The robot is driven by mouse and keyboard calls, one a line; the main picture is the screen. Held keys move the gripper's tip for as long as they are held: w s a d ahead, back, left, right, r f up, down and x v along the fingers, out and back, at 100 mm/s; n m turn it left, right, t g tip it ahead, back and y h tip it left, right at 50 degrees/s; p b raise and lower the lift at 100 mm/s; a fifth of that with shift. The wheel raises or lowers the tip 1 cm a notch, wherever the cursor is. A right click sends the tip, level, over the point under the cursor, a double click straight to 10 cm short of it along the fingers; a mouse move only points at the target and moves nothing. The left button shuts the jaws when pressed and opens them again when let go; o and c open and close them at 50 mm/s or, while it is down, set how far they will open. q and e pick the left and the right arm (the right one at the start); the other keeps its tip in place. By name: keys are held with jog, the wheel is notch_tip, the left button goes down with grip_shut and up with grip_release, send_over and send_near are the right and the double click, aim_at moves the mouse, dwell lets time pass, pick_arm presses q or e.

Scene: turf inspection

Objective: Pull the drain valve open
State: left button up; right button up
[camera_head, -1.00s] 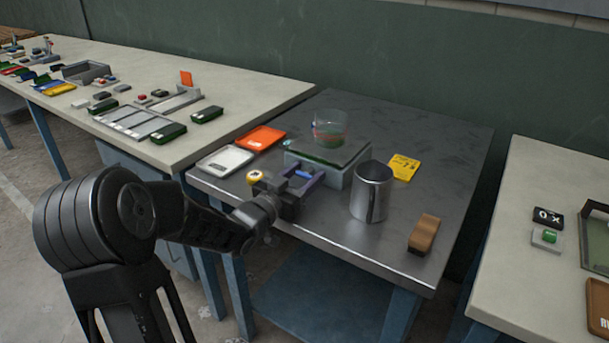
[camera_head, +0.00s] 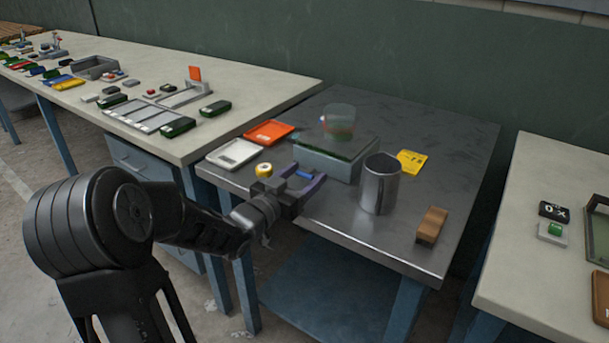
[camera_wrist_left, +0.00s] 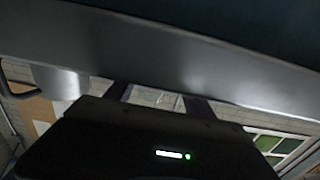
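A grey box (camera_head: 340,166) with a turf top stands on the dark metal table (camera_head: 440,135). A clear cylinder (camera_head: 338,122) stands on the turf. A small blue piece (camera_head: 303,174), which looks like the drain valve's handle, shows low at the box's front left. My left gripper (camera_head: 311,172) reaches in from the front left. Its two fingers are spread, one on either side of the blue piece, and I see no clear contact. The left wrist view shows the fingers apart (camera_wrist_left: 158,97), with the blue piece not visible there. My right gripper is not in view.
A steel mug (camera_head: 378,187) and a brown wooden block (camera_head: 431,226) stand right of the gripper. A yellow roll (camera_head: 263,170), a white scale (camera_head: 233,154) and an orange tray (camera_head: 268,132) lie to its left.

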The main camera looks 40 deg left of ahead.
pick_arm(q)
jog(key=shift+o, duration=1)
jog(key=s, duration=0.7)
jog(key=shift+s+d, duration=0.1)
jog(key=shift+s, duration=0.25)
